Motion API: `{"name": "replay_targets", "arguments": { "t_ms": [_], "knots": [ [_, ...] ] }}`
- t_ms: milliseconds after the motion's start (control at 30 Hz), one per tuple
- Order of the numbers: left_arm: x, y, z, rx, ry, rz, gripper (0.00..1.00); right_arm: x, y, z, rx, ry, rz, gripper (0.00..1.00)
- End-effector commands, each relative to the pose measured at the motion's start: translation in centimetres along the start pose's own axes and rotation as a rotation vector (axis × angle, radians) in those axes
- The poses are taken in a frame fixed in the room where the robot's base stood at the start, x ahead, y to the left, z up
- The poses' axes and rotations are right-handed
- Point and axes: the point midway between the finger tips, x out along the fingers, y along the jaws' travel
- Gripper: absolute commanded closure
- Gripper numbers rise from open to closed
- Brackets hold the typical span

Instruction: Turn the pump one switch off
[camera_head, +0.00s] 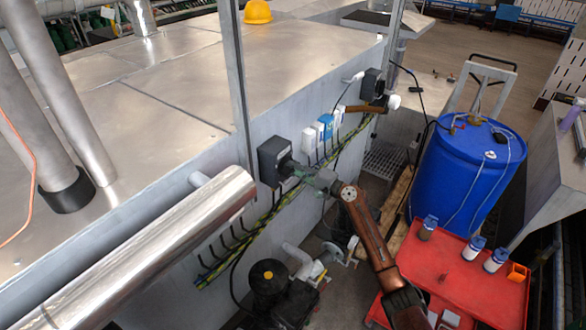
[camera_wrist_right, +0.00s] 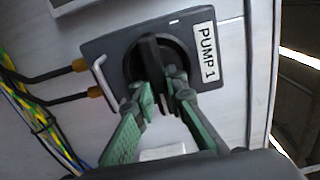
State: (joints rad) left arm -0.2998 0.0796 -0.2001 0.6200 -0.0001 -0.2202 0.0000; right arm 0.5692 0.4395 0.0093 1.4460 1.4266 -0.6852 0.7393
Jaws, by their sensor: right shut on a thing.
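The pump one switch is a dark grey box (camera_head: 270,160) on the side wall of the metal housing in the head view. In the right wrist view the switch box (camera_wrist_right: 112,72) carries a white "PUMP 1" label (camera_wrist_right: 207,58) and a black rotary knob (camera_wrist_right: 150,55). My right gripper (camera_head: 290,170) reaches the front of the box. My left gripper does not show in either view.
A blue barrel (camera_head: 458,180) and a red tray (camera_head: 470,275) with small bottles stand at the right. White and blue boxes (camera_head: 318,132) and a cable bundle (camera_head: 240,240) run along the wall. A black pump (camera_head: 272,285) sits below.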

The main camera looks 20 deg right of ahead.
Motion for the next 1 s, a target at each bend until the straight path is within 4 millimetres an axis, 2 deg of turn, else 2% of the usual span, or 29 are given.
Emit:
{"name": "replay_targets", "arguments": {
  "t_ms": [33, 67, 300, 567, 667, 767, 1000],
  "knots": [
    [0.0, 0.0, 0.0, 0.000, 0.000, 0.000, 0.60, -0.1, 0.0, -0.1, 0.002, 0.003, -0.001, 1.00],
    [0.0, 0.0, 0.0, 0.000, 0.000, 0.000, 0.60, -0.1, 0.0, -0.1, 0.002, 0.003, -0.001, 0.86],
    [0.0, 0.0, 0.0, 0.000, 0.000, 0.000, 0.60, 0.0, 0.0, 0.0, 0.001, 0.001, 0.000, 0.70],
    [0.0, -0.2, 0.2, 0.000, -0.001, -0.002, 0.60, 0.0, 0.0, 0.0, 0.000, 0.000, 0.000, 0.70],
    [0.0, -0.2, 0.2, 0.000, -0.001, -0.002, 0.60, -0.7, 0.1, 0.0, 0.000, 0.001, 0.001, 0.70],
    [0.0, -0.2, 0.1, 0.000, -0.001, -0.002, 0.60, -2.0, 0.1, -0.1, 0.000, 0.001, 0.001, 0.70],
    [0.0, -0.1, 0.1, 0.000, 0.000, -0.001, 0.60, -7.1, 0.2, -0.1, -0.001, 0.002, 0.003, 0.70]
  ]
}}
